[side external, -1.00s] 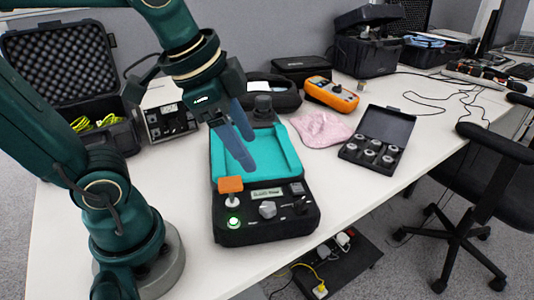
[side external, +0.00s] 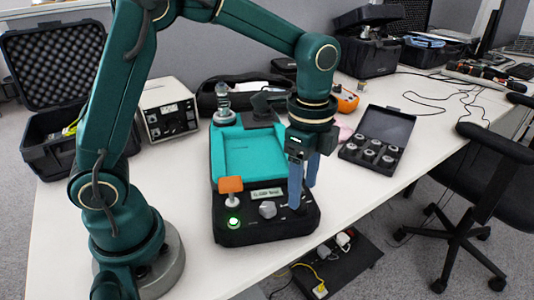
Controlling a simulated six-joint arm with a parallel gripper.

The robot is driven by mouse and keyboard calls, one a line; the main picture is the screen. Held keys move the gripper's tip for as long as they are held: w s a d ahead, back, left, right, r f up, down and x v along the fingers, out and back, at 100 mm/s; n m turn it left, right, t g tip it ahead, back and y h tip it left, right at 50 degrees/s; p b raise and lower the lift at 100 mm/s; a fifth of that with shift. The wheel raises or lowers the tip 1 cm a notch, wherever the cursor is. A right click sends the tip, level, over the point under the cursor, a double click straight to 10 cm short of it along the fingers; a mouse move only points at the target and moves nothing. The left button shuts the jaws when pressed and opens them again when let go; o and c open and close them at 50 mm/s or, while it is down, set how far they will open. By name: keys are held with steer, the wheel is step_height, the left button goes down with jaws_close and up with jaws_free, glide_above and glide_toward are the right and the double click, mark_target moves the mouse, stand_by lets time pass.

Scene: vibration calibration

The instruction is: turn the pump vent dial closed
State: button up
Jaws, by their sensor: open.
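The black calibrator unit (side external: 240,233) stands on the white table with a teal recess on top. Its front panel carries a light grey pointer knob (side external: 267,209), a small display (side external: 266,194), a green-lit button (side external: 234,223) and an orange-topped part (side external: 231,185). My gripper (side external: 303,196) points down over the right end of this panel, its two blue fingers apart. The dark dial there is mostly hidden behind the fingers, so I cannot tell its setting or whether the fingers touch it. The panel labels are too small to read.
A grey box with dials (side external: 168,112) and an open foam-lined case (side external: 62,60) stand at the back left. An open case of metal pieces (side external: 385,130) lies to the right. The table's front edge (side external: 345,215) is close to the unit.

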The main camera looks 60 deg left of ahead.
mark_target(301, 205)
steer(key=shift+f, duration=1.4)
jaws_close()
